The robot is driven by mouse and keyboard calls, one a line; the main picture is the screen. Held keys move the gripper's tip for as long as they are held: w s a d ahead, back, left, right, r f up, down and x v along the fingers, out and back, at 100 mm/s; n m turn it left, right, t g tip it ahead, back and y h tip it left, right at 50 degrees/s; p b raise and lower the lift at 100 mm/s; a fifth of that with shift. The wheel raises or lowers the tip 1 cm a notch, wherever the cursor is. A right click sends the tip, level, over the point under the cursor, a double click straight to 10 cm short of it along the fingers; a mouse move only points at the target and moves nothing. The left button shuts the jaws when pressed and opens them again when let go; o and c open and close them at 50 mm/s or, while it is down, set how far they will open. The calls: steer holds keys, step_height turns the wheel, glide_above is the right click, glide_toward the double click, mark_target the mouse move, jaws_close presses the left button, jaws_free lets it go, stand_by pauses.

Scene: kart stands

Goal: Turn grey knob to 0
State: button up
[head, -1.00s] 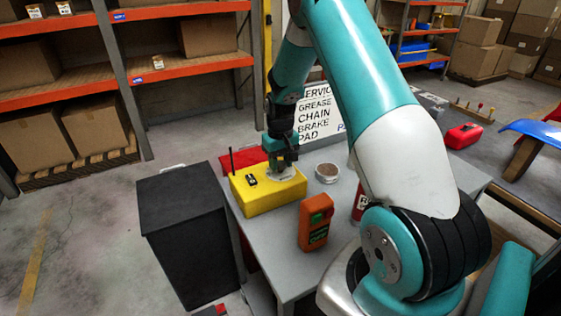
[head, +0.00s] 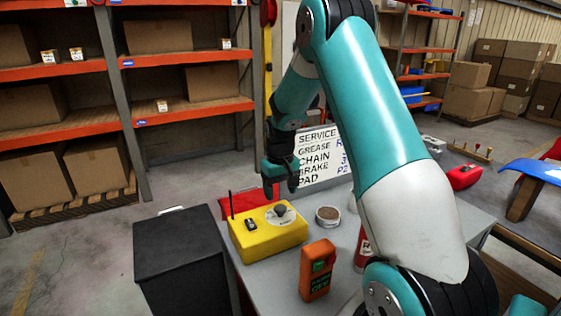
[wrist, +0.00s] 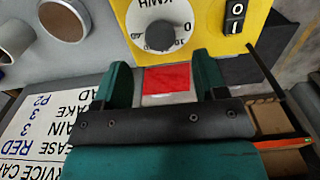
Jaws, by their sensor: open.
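The grey knob (head: 281,209) sits on a round white dial on top of the yellow box (head: 262,240). In the wrist view, the knob (wrist: 160,36) is at the top centre. The dial (wrist: 178,12) carries upside-down KM/H lettering and a 0 at its right edge. I cannot tell where the knob points. My gripper (head: 282,190) is above and behind the knob, apart from it. In the wrist view, my gripper's two fingers (wrist: 163,78) are spread with nothing between them.
A black switch (wrist: 235,14) and an antenna (head: 231,205) are on the box. A round tin (head: 327,217), an orange handheld device (head: 317,270) and a red extinguisher (head: 363,247) stand nearby. A service sign (head: 318,160) stands behind. A black bin (head: 185,255) is left of the table.

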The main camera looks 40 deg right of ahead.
mark_target(280, 207)
step_height(280, 207, up, 12)
steer(key=b, duration=0.1)
steer(key=shift+a, duration=0.1)
stand_by(0.5)
